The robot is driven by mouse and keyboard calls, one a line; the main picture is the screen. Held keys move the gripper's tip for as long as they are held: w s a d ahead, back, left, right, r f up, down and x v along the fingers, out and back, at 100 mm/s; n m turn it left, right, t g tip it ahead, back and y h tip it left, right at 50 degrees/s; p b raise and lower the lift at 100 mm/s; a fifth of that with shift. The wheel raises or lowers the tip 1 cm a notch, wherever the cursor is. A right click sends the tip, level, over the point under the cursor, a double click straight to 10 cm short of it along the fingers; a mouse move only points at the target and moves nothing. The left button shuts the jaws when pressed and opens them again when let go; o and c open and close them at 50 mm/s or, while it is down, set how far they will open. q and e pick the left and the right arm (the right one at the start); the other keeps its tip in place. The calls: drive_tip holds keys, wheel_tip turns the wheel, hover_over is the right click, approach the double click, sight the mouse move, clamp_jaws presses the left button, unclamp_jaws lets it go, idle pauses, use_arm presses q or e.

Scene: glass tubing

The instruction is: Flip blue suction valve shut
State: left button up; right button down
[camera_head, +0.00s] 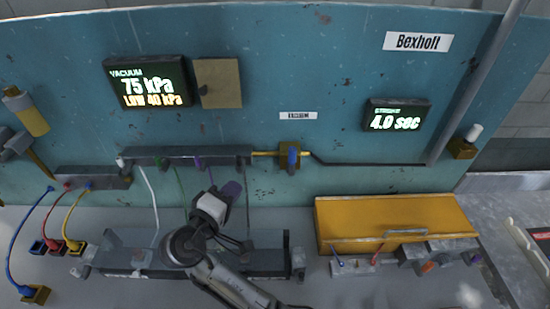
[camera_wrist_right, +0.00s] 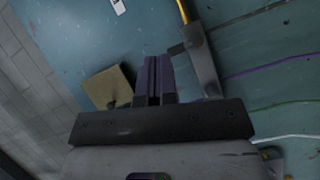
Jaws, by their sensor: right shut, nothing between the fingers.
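The blue suction valve (camera_head: 292,155) is on the teal wall panel in the head view, right of the dark manifold bar. Its blue handle stands upright in front of a brass-coloured mount, across the horizontal yellow pipe (camera_head: 264,153). My right gripper (camera_head: 231,190) is below the manifold bar, to the left of and lower than the valve, and apart from it. In the right wrist view its fingers (camera_wrist_right: 159,76) are together with nothing between them. I cannot make out the valve in the right wrist view. My left gripper is not in view.
The manifold bar (camera_head: 186,156) has green and purple lines below it. A tan plate (camera_head: 218,83) and a vacuum display (camera_head: 148,81) reading 75 kPa are above. A yellow box (camera_head: 390,217) stands at the right on the bench. The wall below the valve looks clear.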

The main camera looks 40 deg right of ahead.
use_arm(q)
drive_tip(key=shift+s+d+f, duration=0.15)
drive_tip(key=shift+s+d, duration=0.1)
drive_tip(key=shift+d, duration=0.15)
use_arm(e)
drive_tip(key=shift+s+d+r+n+g+h, duration=0.45)
drive_tip(key=shift+s+r+n+g+h, duration=0.25)
drive_tip(key=shift+s+n+h, duration=0.15)
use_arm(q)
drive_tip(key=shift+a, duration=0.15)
use_arm(e)
drive_tip(key=shift+w+d, duration=0.1)
drive_tip(key=p, duration=0.2)
approach(291, 157)
drive_tip(key=w+d, duration=0.4)
drive_tip(key=d, duration=0.1)
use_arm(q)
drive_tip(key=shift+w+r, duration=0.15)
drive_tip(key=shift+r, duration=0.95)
use_arm(e)
drive_tip(key=shift+s+d+f, duration=0.1)
drive_tip(key=shift+d+f, duration=0.05)
drive_tip(key=shift+d, duration=0.75)
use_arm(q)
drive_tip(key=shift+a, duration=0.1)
